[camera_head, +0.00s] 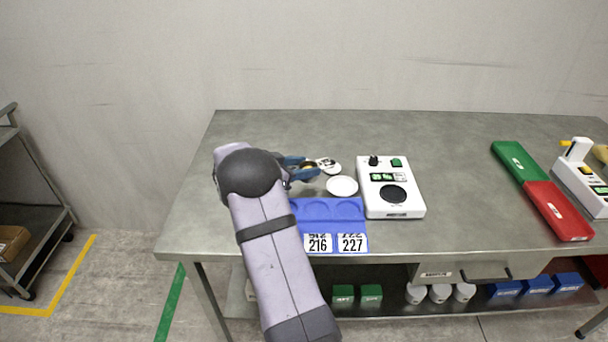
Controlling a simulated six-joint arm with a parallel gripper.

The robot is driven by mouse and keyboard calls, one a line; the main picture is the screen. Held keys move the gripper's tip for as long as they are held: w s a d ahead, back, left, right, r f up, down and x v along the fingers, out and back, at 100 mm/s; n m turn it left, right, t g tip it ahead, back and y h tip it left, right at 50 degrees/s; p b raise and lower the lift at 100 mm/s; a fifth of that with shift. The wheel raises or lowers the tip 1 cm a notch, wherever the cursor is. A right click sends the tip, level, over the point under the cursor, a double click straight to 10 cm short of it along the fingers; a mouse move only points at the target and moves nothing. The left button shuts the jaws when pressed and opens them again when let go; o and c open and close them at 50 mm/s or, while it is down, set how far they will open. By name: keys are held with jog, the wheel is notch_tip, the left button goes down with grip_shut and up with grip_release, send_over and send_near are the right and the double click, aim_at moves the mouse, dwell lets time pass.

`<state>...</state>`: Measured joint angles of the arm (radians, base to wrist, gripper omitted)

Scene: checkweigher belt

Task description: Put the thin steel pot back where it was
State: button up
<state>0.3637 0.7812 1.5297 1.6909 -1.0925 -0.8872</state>
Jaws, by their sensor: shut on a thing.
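My gripper (308,168) is at the left-centre of the table, its blue fingers pointing right. It is shut on a small pot (328,165), of which a whitish part with dark markings shows at the fingertips. The rest of the pot is hidden by the fingers, and I cannot tell whether it touches anything below. A white round dish or lid (342,186) lies between the gripper and the tray.
A white weighing device (408,208) with a black round plate stands just right of the tray. A green tray (517,160) and red tray (556,210) lie farther right, beside another white device (579,180). The grey table (450,150) is clear between them and behind.

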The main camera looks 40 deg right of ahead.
jog(key=shift+f, duration=1.45)
jog(key=shift+f, duration=0.15)
jog(key=o, duration=1.2)
jog(key=shift+r, duration=0.2)
jog(key=b+v, duration=0.1)
jog(key=v, duration=1.1)
